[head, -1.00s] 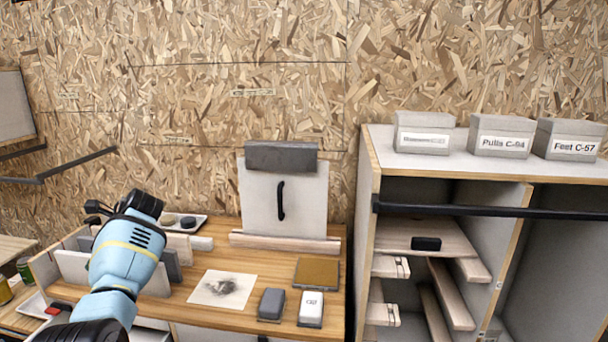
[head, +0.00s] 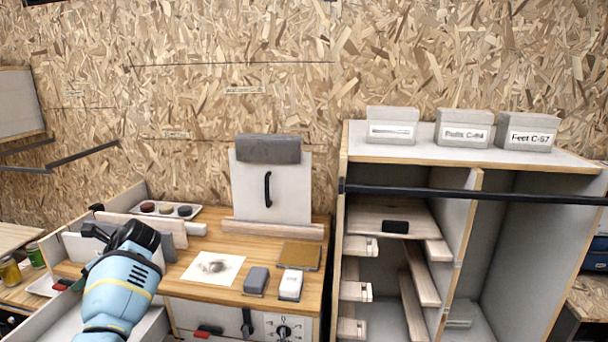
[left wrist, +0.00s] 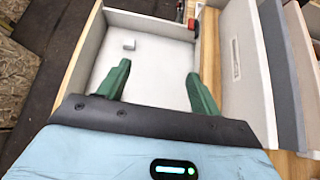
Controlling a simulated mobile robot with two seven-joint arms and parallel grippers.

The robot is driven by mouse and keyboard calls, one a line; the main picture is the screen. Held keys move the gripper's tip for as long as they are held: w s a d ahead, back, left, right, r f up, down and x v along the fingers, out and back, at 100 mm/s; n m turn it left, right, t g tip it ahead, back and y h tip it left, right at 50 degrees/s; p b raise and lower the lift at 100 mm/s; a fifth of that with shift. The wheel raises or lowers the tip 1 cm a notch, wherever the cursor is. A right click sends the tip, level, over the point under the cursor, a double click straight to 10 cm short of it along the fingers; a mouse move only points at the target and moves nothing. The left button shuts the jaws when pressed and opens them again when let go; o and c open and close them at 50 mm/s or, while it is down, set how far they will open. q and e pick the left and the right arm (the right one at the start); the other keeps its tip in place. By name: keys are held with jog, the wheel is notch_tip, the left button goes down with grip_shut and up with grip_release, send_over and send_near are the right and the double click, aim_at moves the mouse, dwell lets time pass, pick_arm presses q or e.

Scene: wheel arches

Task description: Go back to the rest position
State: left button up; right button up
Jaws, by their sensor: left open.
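My left arm comes in from the lower left of the head view, and its gripper (head: 92,236) is over the left end of the wooden bench top (head: 215,246). In the left wrist view the two green fingers of the gripper (left wrist: 150,82) stand wide apart with nothing between them. My right gripper is in neither view.
Upright panels (head: 130,228) stand close to my left gripper. A panel with a black handle (head: 268,190) leans at the back. An open cabinet (head: 355,152) with labelled boxes (head: 463,128) stands right. Jars (head: 12,270) sit far left.

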pick_arm(q)
jog(key=s+f+m+t+y, duration=0.2)
jog(key=s+f+m+y, duration=0.1)
jog(key=s+f, duration=0.55)
jog(key=w+d+f+n+t+h, duration=0.2)
jog(key=w+d+n+t+h, duration=0.4)
jog(key=w, duration=0.4)
jog(key=w+d+r+n+t+h, duration=0.6)
jog(key=d+n+t, duration=0.25)
jog(key=n, duration=0.45)
jog(key=s+d+f+g+h, duration=0.1)
jog(key=s+d+f, duration=0.3)
jog(key=s+f, duration=0.25)
jog(key=s+d+f+g, duration=0.2)
jog(key=s+d+f, duration=0.2)
jog(key=s+f, duration=0.25)
jog(key=s+d+f+g+h, duration=0.1)
jog(key=s+d+f, duration=0.2)
jog(key=s+f, duration=0.35)
jog(key=s+d+f+g, duration=0.1)
jog(key=s+d+f, duration=0.2)
jog(key=s, duration=0.9)
jog(key=s+d+f+g+h, duration=0.1)
jog(key=s+d, duration=0.4)
jog(key=s, duration=0.8)
notch_tip(320, 180, down, 2)
jog(key=shift+f+n+g, duration=0.1)
jog(key=shift+n+g, duration=0.3)
jog(key=shift+g, duration=0.25)
jog(key=shift+c, duration=0.3)
